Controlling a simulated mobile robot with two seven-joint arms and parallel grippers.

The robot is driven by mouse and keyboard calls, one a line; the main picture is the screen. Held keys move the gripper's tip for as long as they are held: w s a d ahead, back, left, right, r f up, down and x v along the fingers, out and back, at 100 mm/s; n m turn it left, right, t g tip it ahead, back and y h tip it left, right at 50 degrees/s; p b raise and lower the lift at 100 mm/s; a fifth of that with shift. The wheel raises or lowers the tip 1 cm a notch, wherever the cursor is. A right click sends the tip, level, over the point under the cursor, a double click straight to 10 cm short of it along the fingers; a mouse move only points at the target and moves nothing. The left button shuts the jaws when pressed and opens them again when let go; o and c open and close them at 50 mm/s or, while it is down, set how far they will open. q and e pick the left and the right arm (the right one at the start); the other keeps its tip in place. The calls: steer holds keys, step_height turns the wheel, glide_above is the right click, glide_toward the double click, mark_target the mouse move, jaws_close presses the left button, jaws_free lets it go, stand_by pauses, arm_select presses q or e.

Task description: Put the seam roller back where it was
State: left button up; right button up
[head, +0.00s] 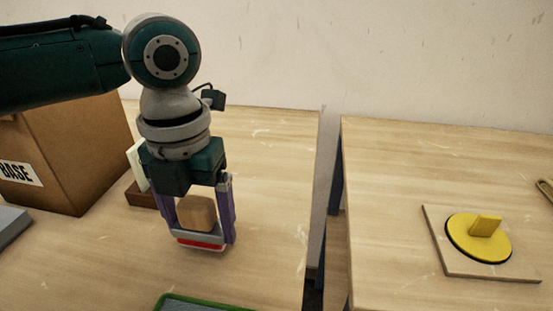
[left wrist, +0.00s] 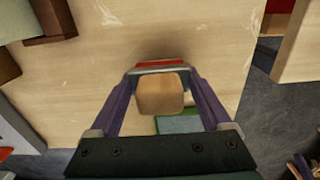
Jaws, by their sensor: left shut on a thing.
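My left gripper (head: 203,238) hangs pointing down over the left table (head: 270,170), its two purple fingers shut on a tool with a tan block-shaped handle (head: 196,213) and a grey and red base. I take this tool to be the seam roller, though no roller shape shows clearly. In the left wrist view the handle (left wrist: 158,94) sits between the fingers, with the red edge beyond it. The tool is low over the bare wood; I cannot tell whether it touches. My right gripper is not in view.
A cardboard box (head: 85,150) marked BASE and a small brown holder (head: 140,195) stand at the left. A green-rimmed tray or mat (head: 200,300) lies at the front.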

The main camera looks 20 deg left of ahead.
arm_select(q)
steer(key=shift+f, duration=0.35)
steer(key=shift+f, duration=0.15)
steer(key=o, duration=1.1)
